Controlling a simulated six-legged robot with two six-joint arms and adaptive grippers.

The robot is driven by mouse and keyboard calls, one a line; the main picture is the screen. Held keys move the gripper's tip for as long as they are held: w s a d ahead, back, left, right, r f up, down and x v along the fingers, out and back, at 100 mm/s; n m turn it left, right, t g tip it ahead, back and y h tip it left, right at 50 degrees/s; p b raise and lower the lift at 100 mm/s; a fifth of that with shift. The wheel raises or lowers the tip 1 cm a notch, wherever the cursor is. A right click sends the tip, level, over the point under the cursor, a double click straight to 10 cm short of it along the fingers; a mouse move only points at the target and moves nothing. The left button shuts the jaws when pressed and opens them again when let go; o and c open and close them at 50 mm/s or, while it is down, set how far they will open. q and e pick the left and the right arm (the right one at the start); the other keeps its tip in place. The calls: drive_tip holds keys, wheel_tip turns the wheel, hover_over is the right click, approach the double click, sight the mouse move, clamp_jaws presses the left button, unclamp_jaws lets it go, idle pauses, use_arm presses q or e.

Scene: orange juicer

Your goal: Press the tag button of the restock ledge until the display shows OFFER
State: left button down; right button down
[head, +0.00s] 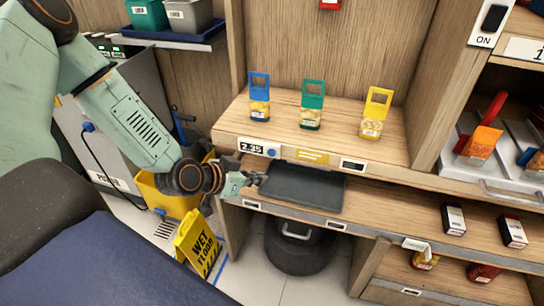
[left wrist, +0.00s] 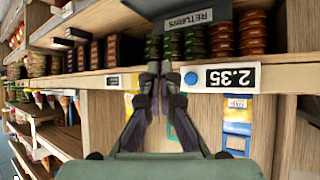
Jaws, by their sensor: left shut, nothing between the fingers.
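The restock ledge (head: 335,146) carries a price display (head: 250,148) on its front edge. The display reads a price that looks like 2.35, also in the left wrist view (left wrist: 232,78). The blue round tag button (head: 271,153) sits beside the display; in the left wrist view the button (left wrist: 190,79) lies just right of my fingertips. My left gripper (head: 259,179) is shut and empty, in front of and a little below the button in the head view. Its fingertips (left wrist: 160,70) show together in the wrist view; contact with the button is not visible. My right gripper is not in view.
Blue, green (head: 312,104) and yellow (head: 376,112) packs stand on the ledge. A dark tray (head: 303,188) lies on the shelf below, close to my gripper. A yellow wet-floor sign (head: 198,245) and a black bin (head: 300,252) stand lower down.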

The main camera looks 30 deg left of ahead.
sight(271, 153)
use_arm(q)
drive_tip(key=w+a+b, duration=0.1)
drive_tip(key=w+b, duration=0.3)
drive_tip(key=w, duration=0.2)
drive_tip(key=shift+a, duration=0.35)
drive_tip(key=shift+w, duration=0.1)
drive_tip(key=shift+w, duration=0.15)
idle(1.0)
drive_tip(key=shift+w+a+b, duration=0.1)
drive_tip(key=shift+w+b, duration=0.15)
drive_tip(key=shift+b, duration=0.05)
